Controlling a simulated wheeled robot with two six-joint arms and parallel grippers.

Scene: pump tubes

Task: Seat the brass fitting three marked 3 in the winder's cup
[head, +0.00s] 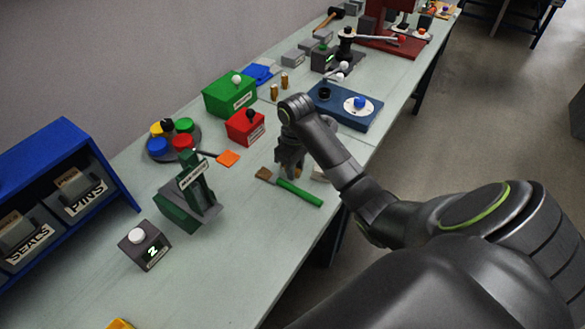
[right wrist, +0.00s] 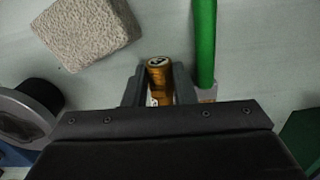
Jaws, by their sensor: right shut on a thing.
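My right gripper (head: 290,168) is low over the bench, beside the green-handled brush. In the right wrist view, its fingers (right wrist: 159,88) are shut on a brass fitting (right wrist: 158,72). A dark mark shows on the fitting's pale end, but I cannot read it surely. In the head view the gripper mostly hides this fitting. The blue-based device (head: 345,120), which looks like the winder, stands farther back to the right, apart from the gripper. It has a black cup (head: 323,93) and a pale disc with a blue knob (head: 359,103). My left gripper is not in view.
Two other brass fittings (head: 274,92) stand near the green box (head: 229,96). The brush (head: 299,193) and a speckled block (right wrist: 88,30) lie close to my right gripper. A red box (head: 245,126) stands left of it.

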